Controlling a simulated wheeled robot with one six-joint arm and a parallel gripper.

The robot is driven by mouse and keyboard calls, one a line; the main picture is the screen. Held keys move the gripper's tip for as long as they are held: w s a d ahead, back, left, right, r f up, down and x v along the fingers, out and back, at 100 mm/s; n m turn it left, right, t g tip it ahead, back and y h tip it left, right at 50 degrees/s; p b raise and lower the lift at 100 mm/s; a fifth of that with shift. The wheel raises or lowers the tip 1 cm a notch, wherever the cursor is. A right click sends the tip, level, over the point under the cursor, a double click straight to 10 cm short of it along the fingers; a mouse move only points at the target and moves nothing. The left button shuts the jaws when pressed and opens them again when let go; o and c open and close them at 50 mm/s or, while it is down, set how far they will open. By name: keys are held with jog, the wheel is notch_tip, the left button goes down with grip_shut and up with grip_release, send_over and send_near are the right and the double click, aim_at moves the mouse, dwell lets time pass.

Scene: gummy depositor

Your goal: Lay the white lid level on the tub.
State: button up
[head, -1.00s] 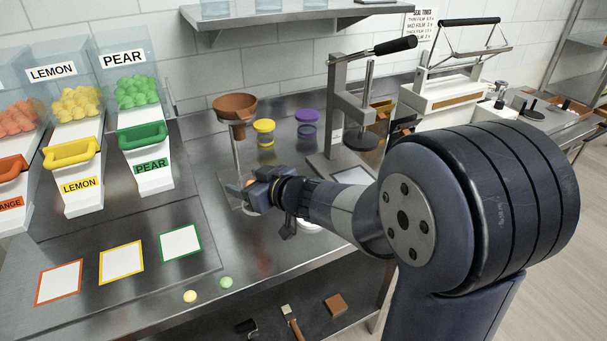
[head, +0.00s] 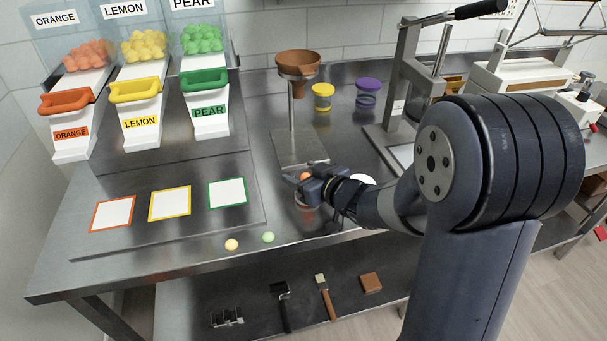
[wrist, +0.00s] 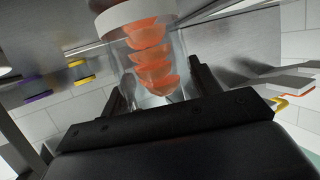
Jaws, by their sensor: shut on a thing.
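My gripper (head: 304,184) is shut on a clear tub (wrist: 178,78) with orange gummies inside. In the wrist view its fingers lie on either side of the tub, and a white band (wrist: 117,18) rings its far end. A white disc (head: 363,179), seemingly the lid, lies on the counter to the right, partly hidden behind my arm.
The brown funnel stand (head: 298,65) is behind my gripper, its base plate (head: 299,148) empty. Yellow (head: 323,97) and purple (head: 367,93) jars stand further back. A lever press (head: 408,70) is to the right. Two gummies (head: 232,245) lie near the front edge.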

jog(key=shift+f, duration=0.15)
jog(key=o, duration=1.1)
jog(key=shift+c, duration=0.2)
jog(key=shift+r, duration=0.3)
jog(key=p+v, duration=0.1)
jog(key=v, duration=1.1)
jog(key=shift+f, duration=0.1)
